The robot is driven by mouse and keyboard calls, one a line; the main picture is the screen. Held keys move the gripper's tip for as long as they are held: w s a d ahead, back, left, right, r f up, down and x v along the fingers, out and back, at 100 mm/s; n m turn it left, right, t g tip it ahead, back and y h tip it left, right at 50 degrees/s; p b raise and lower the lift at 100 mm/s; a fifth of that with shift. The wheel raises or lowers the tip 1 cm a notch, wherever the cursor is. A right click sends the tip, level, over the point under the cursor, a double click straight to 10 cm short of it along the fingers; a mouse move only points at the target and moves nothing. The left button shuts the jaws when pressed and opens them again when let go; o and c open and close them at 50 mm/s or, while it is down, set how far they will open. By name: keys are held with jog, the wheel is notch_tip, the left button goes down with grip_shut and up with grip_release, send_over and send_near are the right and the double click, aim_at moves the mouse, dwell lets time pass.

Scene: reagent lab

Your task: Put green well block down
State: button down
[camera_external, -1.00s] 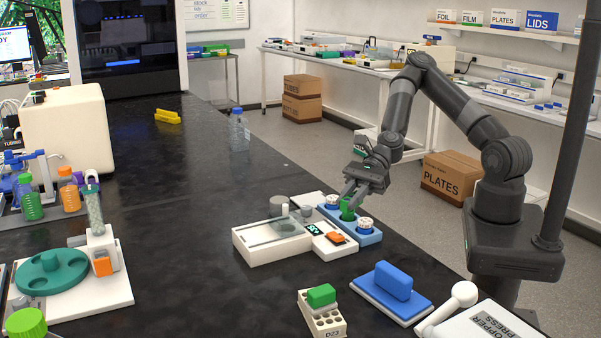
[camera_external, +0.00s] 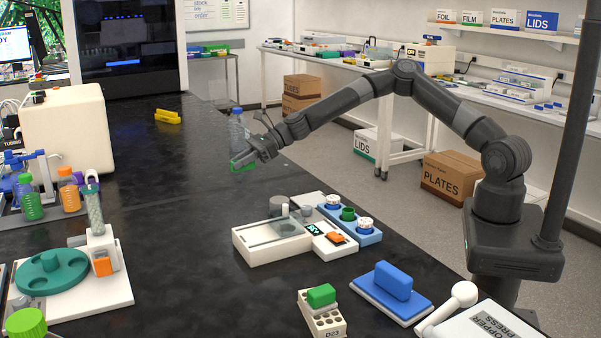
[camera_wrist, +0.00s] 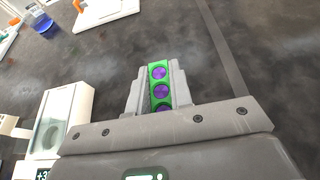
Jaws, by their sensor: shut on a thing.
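The green well block (camera_external: 240,162) is between the fingers of my gripper (camera_external: 246,160), held above the dark bench near its far right edge. In the wrist view the block (camera_wrist: 150,70) shows green walls and a row of purple wells, with a grey finger on each side. My gripper (camera_wrist: 160,88) is shut on it. Bare dark bench shows around and beyond it. The exact height above the bench is hard to tell.
A clear bottle with a blue cap (camera_external: 239,130) stands just behind my gripper. A yellow block (camera_external: 167,117) lies farther back left. The white device (camera_external: 262,247) and blue holder with a green socket (camera_external: 348,214) stand nearer. The middle bench is clear.

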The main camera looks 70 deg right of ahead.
jog(key=shift+w+a+f, duration=0.15)
jog(key=shift+w, duration=0.1)
send_over(217, 218)
notch_tip(217, 218, down, 6)
jog(key=shift+s+f, duration=0.15)
jog(key=shift+f, duration=0.05)
jog(key=shift+a+f, duration=0.15)
jog(key=shift+f, duration=1.95)
jog(key=c, duration=1.3)
grip_release()
jog(key=shift+f, duration=0.1)
